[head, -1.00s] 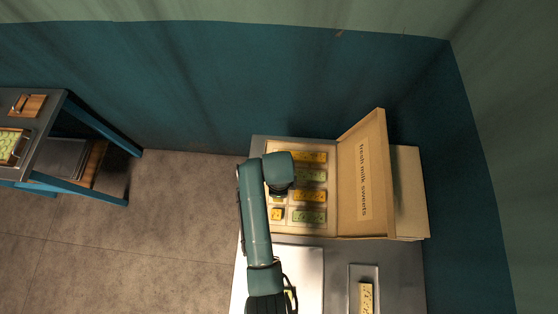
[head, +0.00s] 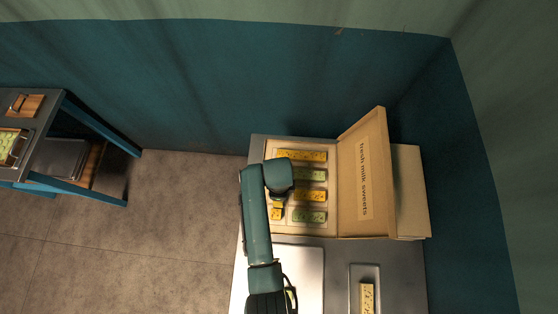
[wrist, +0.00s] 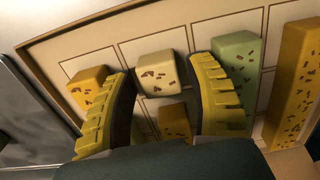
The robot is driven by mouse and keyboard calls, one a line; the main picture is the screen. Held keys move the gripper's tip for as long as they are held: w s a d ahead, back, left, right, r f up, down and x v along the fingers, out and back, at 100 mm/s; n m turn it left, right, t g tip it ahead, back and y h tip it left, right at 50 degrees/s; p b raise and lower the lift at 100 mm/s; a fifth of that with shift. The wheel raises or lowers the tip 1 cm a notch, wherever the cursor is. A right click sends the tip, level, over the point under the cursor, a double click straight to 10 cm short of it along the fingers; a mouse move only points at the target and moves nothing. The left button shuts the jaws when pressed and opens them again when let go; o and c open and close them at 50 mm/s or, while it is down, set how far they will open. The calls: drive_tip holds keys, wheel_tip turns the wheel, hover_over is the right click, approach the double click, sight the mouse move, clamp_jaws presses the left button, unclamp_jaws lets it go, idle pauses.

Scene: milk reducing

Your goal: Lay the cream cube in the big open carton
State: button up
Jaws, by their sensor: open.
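The big open carton (head: 331,150) stands on the counter with its lid folded back to the right, sweets in its compartments. In the wrist view its inner wall (wrist: 85,28) and outlined cells show. The cream cube (wrist: 158,75), with brown flecks, is in the carton between my fingers; in the head view I cannot make it out under my arm. My gripper (wrist: 160,88) is open above the carton, one yellow-padded finger on either side of the cube. Whether the fingers touch it I cannot tell.
A yellow cube (wrist: 88,90), an orange cube (wrist: 173,120), a green bar (wrist: 237,65) and an orange bar (wrist: 297,85) crowd the fingers. A tray (head: 355,275) with a cream bar (head: 367,297) lies nearer on the counter. A separate table (head: 52,110) stands at left.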

drive_tip(key=w+d+r+n+t+p, duration=0.1)
drive_tip(key=w+r+n+t, duration=0.25)
drive_tip(key=r, duration=0.75)
drive_tip(key=w+d+r+n+t, duration=0.15)
drive_tip(key=w+r+t, duration=0.25)
drive_tip(key=r, duration=0.8)
drive_tip(key=w+r+n+t+p, duration=0.1)
drive_tip(key=w+r+n+t, duration=0.25)
drive_tip(key=r, duration=0.75)
drive_tip(key=s+d+r+n+t, duration=0.1)
drive_tip(key=s+r+n+t, duration=0.2)
drive_tip(key=r, duration=0.7)
drive_tip(key=s+d+r+n+t, duration=0.1)
drive_tip(key=s+r+n+t, duration=0.2)
drive_tip(key=r, duration=0.7)
drive_tip(key=s+d+r+n+t, duration=0.2)
drive_tip(key=s+r+n+t, duration=0.1)
drive_tip(key=r, duration=0.6)
drive_tip(key=shift+s+r+n+t, duration=0.4)
drive_tip(key=shift+n+t, duration=0.15)
drive_tip(key=shift+t, duration=0.55)
wheel_tip(320, 180, up, 14)
drive_tip(key=p, duration=1.4)
drive_tip(key=shift+r+h, duration=0.25)
drive_tip(key=shift+h, duration=0.15)
drive_tip(key=shift+w, duration=0.1)
